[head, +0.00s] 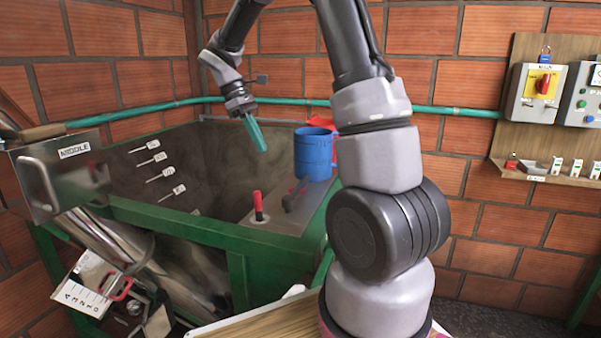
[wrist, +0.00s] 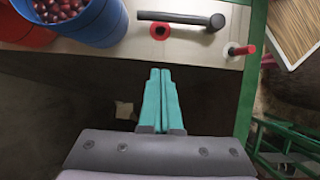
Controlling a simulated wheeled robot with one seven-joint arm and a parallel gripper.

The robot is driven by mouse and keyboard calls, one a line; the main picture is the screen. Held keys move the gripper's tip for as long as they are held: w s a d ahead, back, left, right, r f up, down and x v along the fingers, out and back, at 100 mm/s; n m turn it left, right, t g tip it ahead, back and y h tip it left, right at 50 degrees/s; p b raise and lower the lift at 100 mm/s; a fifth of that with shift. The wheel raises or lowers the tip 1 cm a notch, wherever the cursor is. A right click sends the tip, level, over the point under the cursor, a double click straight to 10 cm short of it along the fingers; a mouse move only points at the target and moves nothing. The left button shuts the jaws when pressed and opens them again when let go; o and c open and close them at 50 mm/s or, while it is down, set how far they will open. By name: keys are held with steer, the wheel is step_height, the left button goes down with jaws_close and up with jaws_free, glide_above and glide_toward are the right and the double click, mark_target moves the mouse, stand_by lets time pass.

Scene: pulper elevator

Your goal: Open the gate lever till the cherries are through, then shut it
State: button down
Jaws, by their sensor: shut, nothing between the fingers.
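My gripper (head: 263,149), with teal fingers, is shut and empty, raised over the dark tank. In the wrist view its fingertips (wrist: 160,70) point at the pale ledge. Two levers are on that ledge: an upright red-gripped one (head: 258,206), also in the wrist view (wrist: 241,50), and a dark-handled one (head: 294,194) with a red hub, lying across the ledge in the wrist view (wrist: 190,20). No label shows which is the gate lever. Neither is touched. Dark red cherries (wrist: 62,8) lie in a blue bucket (wrist: 100,30); the bucket also shows in the head view (head: 313,155).
A green-framed tank (head: 190,222) has several marks on its inner wall. A metal box labelled MIDDLE (head: 60,180) and a plate with a red handle (head: 121,290) are at left. A red container (wrist: 20,25) sits beside the bucket. Switch boxes (head: 537,92) hang right.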

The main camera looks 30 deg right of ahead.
mark_target(291, 190)
steer(key=x, duration=1)
steer(key=shift+d+f, duration=0.3)
steer(key=shift+s+d+r, duration=0.2)
steer(key=shift+s+d, duration=0.2)
steer(key=shift+s, duration=0.05)
steer(key=shift+s+d+r, duration=0.25)
steer(key=shift+s+d, duration=0.2)
steer(key=shift+s+d+r, duration=0.1)
steer(key=shift+s+d, duration=0.25)
steer(key=shift+d, duration=0.05)
steer(key=shift+s+d, duration=0.4)
steer(key=shift+d, duration=0.1)
